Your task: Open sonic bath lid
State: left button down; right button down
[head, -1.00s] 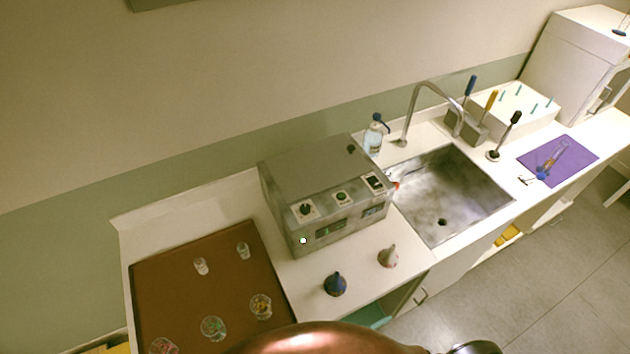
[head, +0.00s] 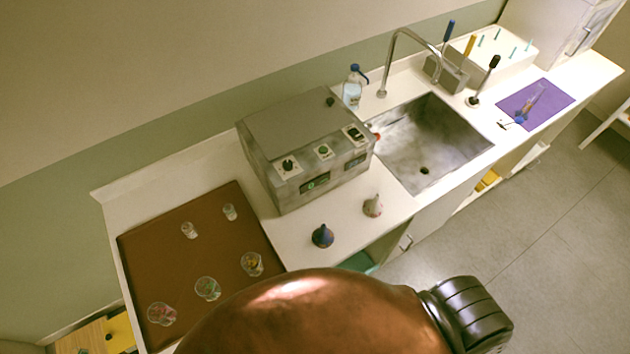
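The sonic bath (head: 307,148) is a grey metal box on the white counter, left of the sink. Its flat grey lid (head: 292,117) lies closed on top, with a small dark knob (head: 330,102) near the back right corner. Knobs and small displays sit on its front panel. A copper-coloured part of my own arm fills the bottom middle, with a black joint at its right end. Neither of my grippers shows in the head view.
A brown tray (head: 160,262) with several small glasses lies left of the bath. A bottle (head: 353,88), a sink (head: 430,150) with a tall faucet (head: 390,62) and a purple mat (head: 548,112) are to the right.

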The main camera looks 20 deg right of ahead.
aim_at(278, 130)
jog(key=u, duration=0.95)
jog(key=k, duration=1.15)
jog(key=z, duration=1.05)
